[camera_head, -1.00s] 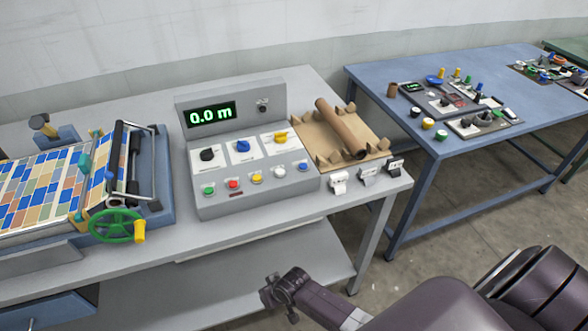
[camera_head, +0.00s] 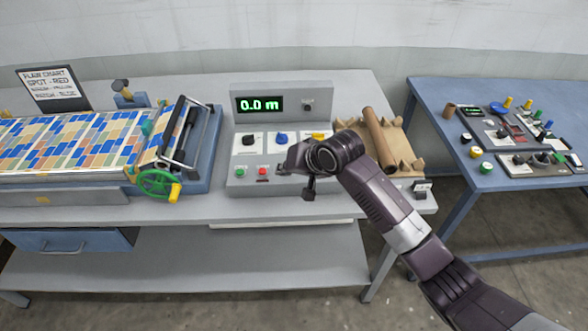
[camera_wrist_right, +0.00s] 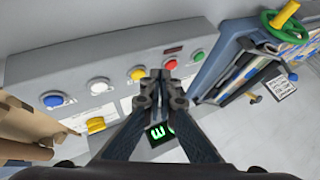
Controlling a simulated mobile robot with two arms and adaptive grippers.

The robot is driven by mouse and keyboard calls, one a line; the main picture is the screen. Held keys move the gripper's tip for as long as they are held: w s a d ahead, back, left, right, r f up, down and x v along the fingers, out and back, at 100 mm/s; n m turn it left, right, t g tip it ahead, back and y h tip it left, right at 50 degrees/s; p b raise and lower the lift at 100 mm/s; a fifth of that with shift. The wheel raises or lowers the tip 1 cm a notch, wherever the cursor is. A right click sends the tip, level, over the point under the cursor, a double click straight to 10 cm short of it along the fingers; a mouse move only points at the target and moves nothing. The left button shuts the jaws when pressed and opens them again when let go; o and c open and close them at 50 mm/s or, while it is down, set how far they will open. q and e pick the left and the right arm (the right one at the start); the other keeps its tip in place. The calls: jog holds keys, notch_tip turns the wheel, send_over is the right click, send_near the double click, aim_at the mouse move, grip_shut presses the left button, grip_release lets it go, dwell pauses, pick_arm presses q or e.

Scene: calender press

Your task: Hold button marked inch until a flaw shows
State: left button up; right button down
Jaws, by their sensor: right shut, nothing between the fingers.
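The grey control box (camera_head: 245,184) stands on the grey bench, and its green display (camera_head: 260,104) reads 0.0 m. Its front carries a row of buttons. The green button (camera_head: 240,171) and red button (camera_head: 263,171) show in the head view; my right arm hides the others there. The right wrist view shows the yellow button (camera_wrist_right: 137,73), white button (camera_wrist_right: 98,85) and blue button (camera_wrist_right: 53,99) too. I cannot read which is marked inch. My right gripper (camera_wrist_right: 163,80) is shut and empty, its tips by the yellow and red buttons; contact cannot be told. My left gripper is not in view.
Left of the box is a roller frame (camera_head: 187,145) with patterned sheet and a green handwheel (camera_head: 157,184). A flaw chart sign (camera_head: 52,84) stands behind. A cardboard roll (camera_head: 380,138) lies right of the box. A blue table (camera_head: 440,105) stands farther right.

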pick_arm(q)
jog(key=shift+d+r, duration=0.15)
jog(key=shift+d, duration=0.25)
pick_arm(e)
jog(key=w+d+r+m, duration=0.1)
jog(key=w+r, duration=0.4)
jog(key=r, duration=0.2)
jog(key=shift+t, duration=0.4)
notch_tip(320, 180, down, 6)
jog(key=b, duration=0.6)
jog(key=shift+f, duration=0.15)
jog(key=shift+f+b, duration=0.4)
jog(key=shift+f, duration=0.8)
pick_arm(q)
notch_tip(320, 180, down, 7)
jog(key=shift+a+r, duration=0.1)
